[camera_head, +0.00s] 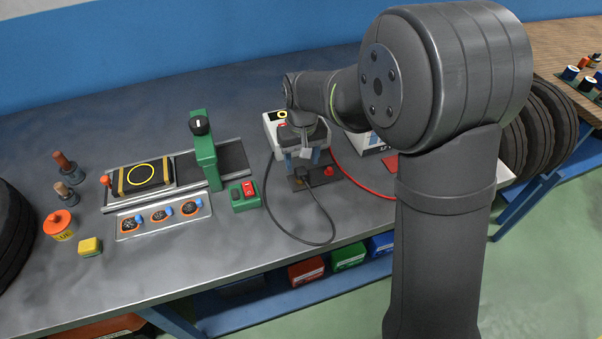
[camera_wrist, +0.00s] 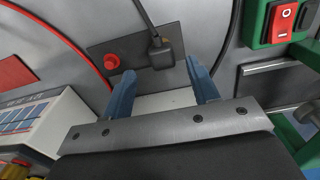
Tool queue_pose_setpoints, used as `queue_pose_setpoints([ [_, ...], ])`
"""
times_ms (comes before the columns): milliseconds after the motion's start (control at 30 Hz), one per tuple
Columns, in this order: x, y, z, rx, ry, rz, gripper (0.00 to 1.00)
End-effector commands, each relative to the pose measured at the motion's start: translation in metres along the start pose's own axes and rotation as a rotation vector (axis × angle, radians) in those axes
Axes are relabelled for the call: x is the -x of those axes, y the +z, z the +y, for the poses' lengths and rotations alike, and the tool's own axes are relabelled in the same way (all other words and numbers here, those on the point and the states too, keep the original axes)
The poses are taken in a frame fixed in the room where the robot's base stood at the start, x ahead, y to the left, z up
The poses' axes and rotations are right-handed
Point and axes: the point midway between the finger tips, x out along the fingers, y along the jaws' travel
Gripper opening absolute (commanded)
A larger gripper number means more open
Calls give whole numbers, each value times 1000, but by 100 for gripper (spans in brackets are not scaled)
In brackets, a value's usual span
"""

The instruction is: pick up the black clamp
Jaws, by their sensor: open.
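The black clamp (camera_wrist: 161,52) is a small dark block on a dark plate (camera_wrist: 138,46), with a black cable leaving its far end. In the head view it shows only partly, as a dark shape (camera_head: 302,172) below my gripper. My gripper (camera_wrist: 160,70) is open and empty, its two blue fingers on either side of the clamp's line. In the head view my gripper (camera_head: 303,162) points down over the plate. The clamp appears just beyond the fingertips and between them; I cannot tell whether the fingers reach its height.
A red knob (camera_wrist: 112,62) stands on the plate beside the clamp, near one finger. The black cable (camera_head: 333,232) loops over the bench front, and a red cable (camera_head: 362,184) runs right. A green switch box (camera_head: 244,195) lies left. A white box (camera_wrist: 42,125) stands close to my gripper.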

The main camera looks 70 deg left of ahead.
Motion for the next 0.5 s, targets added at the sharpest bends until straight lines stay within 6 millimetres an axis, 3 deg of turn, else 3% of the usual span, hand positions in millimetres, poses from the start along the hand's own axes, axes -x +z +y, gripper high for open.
queue_pose_setpoints([
  [300, -44, 1, -3, 0, 0, -6, 55],
  [500, -49, 0, -3, 0, 0, -3, 55],
])
